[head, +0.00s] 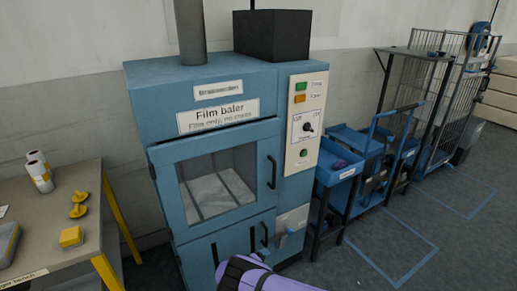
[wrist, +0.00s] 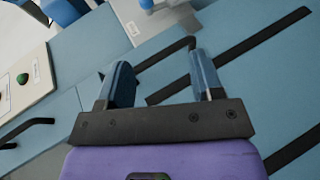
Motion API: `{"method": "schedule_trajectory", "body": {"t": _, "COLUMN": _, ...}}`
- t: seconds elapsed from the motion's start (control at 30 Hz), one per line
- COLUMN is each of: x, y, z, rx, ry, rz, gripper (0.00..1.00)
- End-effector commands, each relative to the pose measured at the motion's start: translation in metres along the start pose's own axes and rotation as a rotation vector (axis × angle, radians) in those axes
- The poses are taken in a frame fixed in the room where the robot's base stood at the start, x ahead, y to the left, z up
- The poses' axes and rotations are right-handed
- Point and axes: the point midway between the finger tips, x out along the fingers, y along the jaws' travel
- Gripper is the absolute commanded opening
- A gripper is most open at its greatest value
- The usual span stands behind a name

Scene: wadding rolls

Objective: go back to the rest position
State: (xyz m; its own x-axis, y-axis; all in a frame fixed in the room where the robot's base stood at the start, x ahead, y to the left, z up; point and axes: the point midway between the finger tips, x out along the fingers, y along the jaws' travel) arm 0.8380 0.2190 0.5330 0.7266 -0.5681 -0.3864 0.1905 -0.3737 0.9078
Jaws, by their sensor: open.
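My gripper (wrist: 164,84) is open in the wrist view, with two blue fingers apart on a dark bar and nothing between them. Behind the fingers is the blue front of the film baler (wrist: 240,55), with dark strips and a black handle. In the head view the film baler (head: 150,95) stands in the middle, and its windowed door (head: 218,135) looks shut. White material shows behind the window. My purple arm comes in at the bottom, in front of the baler's lower part; the fingertips are hard to make out there.
A bench (head: 85,230) on the left holds white rolls (head: 39,170), yellow pieces (head: 71,237) and a grey item. On the right stand blue trolleys (head: 340,175) and a wire cage (head: 455,105). Blue outlines mark the free floor (head: 395,245). The baler's control panel (head: 304,125) faces me.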

Motion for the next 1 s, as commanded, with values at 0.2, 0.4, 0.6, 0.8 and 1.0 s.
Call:
{"method": "schedule_trajectory", "body": {"t": 0.2, "x": 0.001, "y": 0.031, "z": -0.015, "rx": 0.032, "ry": -0.045, "rz": -0.005, "gripper": 0.61}}
{"method": "schedule_trajectory", "body": {"t": 0.4, "x": 0.002, "y": 0.074, "z": -0.031, "rx": 0.076, "ry": -0.107, "rz": -0.016, "gripper": 0.61}}
{"method": "schedule_trajectory", "body": {"t": 0.6, "x": 0.001, "y": 0.146, "z": -0.05, "rx": 0.147, "ry": -0.205, "rz": -0.045, "gripper": 0.61}}
{"method": "schedule_trajectory", "body": {"t": 0.8, "x": -0.003, "y": 0.232, "z": -0.061, "rx": 0.227, "ry": -0.315, "rz": -0.096, "gripper": 0.61}}
{"method": "schedule_trajectory", "body": {"t": 1.0, "x": -0.012, "y": 0.315, "z": -0.06, "rx": 0.304, "ry": -0.409, "rz": -0.161, "gripper": 0.61}}
